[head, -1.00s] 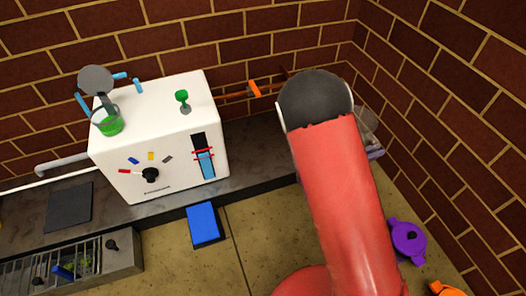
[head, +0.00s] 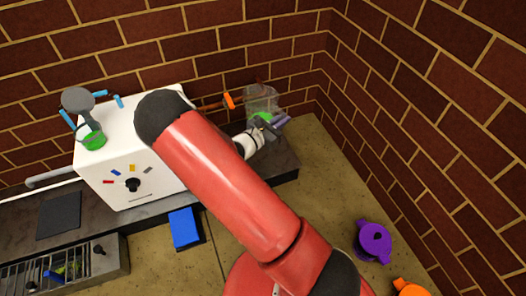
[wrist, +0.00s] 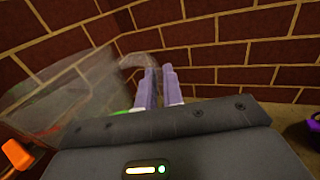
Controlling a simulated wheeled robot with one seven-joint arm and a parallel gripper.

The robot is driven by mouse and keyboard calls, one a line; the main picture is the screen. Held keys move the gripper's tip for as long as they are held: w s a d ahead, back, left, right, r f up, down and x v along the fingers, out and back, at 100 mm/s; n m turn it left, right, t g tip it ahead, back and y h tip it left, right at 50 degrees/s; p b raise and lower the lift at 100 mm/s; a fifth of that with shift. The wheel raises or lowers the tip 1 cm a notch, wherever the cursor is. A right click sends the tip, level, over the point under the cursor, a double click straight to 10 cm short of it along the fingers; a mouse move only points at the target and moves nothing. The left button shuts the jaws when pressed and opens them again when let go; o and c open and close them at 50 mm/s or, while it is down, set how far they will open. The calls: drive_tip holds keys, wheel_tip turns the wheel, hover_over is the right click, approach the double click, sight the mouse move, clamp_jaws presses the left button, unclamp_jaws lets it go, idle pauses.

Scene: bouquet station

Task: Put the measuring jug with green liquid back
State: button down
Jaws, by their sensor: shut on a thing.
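The clear measuring jug (head: 263,97) with green liquid low inside is right of the white machine in the head view, near the back wall. My gripper (head: 277,121) is shut at its near right side. In the wrist view the jug's large clear body (wrist: 75,95) fills the left, with a little green behind my gripper's mauve fingers (wrist: 159,88). The fingers are close together, seemingly on the handle. The jug looks roughly upright; I cannot tell whether its base touches the dark counter (head: 283,162).
The white machine (head: 105,165) carries a small glass with green liquid (head: 94,140). An orange-handled pipe (head: 229,100) runs along the wall behind. A blue block (head: 184,228), a purple pot (head: 374,243) and an orange object (head: 410,288) lie nearer.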

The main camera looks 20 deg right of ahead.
wheel_tip(320, 180, down, 19)
drive_tip(key=d+b, duration=0.1)
drive_tip(key=b, duration=0.2)
drive_tip(key=shift+d+f+g+b, duration=0.2)
drive_tip(key=shift+d+g+b, duration=0.1)
drive_tip(key=shift+d, duration=0.05)
drive_tip(key=shift+f, duration=0.2)
drive_tip(key=c, duration=1.5)
unclamp_jaws()
drive_tip(key=shift+c, duration=0.2)
